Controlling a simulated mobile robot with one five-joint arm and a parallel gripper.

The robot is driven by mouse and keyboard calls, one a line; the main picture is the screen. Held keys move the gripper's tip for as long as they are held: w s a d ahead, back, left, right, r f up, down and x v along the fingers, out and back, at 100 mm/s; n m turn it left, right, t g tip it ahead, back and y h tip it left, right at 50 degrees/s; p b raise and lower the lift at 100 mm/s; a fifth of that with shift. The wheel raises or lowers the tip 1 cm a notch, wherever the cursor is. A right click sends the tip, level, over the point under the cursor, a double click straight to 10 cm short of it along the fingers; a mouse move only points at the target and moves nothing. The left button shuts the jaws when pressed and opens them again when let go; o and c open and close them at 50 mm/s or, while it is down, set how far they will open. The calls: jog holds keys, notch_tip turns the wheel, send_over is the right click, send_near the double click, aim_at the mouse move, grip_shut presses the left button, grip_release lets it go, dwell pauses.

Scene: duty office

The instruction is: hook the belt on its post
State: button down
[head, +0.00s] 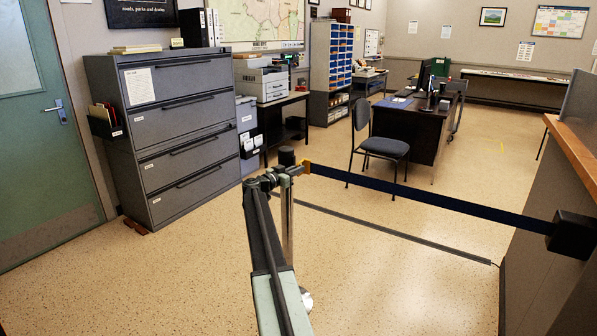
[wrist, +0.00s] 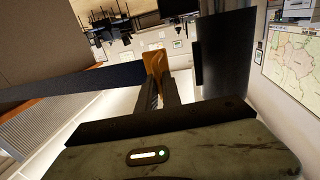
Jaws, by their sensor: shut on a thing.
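The dark blue belt (head: 430,204) stretches taut from a black wall unit (head: 572,235) on the counter at the right to an orange end clip (head: 306,167). My gripper (head: 298,170) is shut on this clip. The wrist view shows the clip (wrist: 153,62) between the fingers (wrist: 157,88), with the belt (wrist: 70,85) running off left. The chrome post (head: 288,225) with a black head (head: 287,156) stands right by my gripper, partly hidden by my arm. A dark block (wrist: 228,55) beside the clip in the wrist view looks like the post's head. The clip appears apart from it.
A grey filing cabinet (head: 180,130) stands at the left. A chair (head: 380,145) and a desk (head: 415,125) are beyond the belt. A dark strip (head: 390,232) crosses the floor under the belt. The wooden-topped counter (head: 575,155) bounds the right. The floor in front is clear.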

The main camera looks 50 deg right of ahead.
jog(key=c, duration=1.8)
grip_release()
jog(key=shift+d, duration=0.15)
